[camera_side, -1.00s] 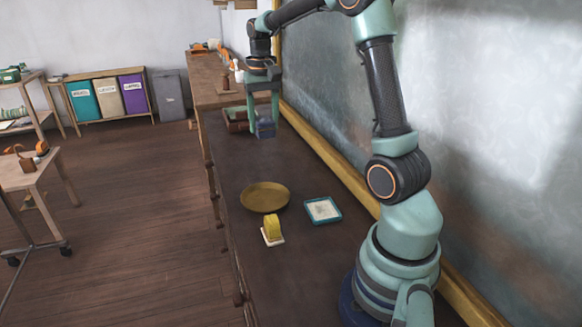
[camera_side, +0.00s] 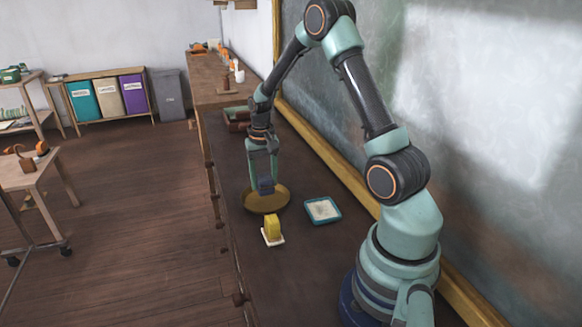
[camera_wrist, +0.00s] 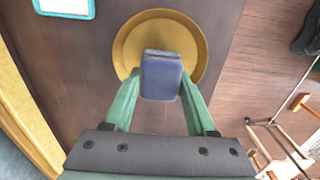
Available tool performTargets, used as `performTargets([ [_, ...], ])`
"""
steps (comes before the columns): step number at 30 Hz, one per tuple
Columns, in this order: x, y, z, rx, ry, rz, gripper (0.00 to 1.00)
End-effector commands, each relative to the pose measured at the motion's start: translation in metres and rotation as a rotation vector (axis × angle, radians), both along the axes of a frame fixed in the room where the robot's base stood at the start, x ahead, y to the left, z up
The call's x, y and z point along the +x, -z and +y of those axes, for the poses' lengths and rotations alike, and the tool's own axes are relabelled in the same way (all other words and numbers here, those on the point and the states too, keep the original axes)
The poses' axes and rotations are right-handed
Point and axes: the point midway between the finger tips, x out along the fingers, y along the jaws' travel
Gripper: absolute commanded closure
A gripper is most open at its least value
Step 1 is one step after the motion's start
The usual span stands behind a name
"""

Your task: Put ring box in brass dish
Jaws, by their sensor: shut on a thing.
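The ring box is a small dark blue block (camera_side: 265,185). My gripper (camera_side: 263,182) is shut on it, with a green finger on each side. The box also shows between the fingers in the wrist view (camera_wrist: 161,76). The brass dish (camera_side: 252,203) is a round, shallow, gold-coloured plate on the dark bench. The box overlaps the dish in both views, over its inner area. I cannot tell for sure whether the box touches the dish; it looks held a little above it. In the wrist view the dish (camera_wrist: 193,40) shows around and behind the box.
A yellow block on a white base (camera_side: 272,230) stands just in front of the dish. A teal-rimmed square tray (camera_side: 322,210) lies to its right. Brown and green items (camera_side: 237,118) sit farther back. The chalkboard (camera_side: 450,120) borders the bench on the right.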

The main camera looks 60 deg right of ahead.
Motion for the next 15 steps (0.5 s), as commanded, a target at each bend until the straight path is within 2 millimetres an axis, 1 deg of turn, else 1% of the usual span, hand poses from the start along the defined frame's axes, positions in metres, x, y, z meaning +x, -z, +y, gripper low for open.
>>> performTargets([
  [1, -0.001, 0.008, 0.0, 0.002, 0.0, 0.004, 1.0],
  [3, -0.001, 0.019, 0.0, 0.003, 0.0, 0.004, 1.0],
  [6, -0.001, 0.029, 0.0, 0.001, 0.0, 0.003, 1.0],
  [9, 0.0, 0.032, 0.0, 0.0, 0.0, 0.0, 1.0],
  [15, 0.0, 0.032, 0.0, 0.0, 0.0, 0.0, 1.0],
])
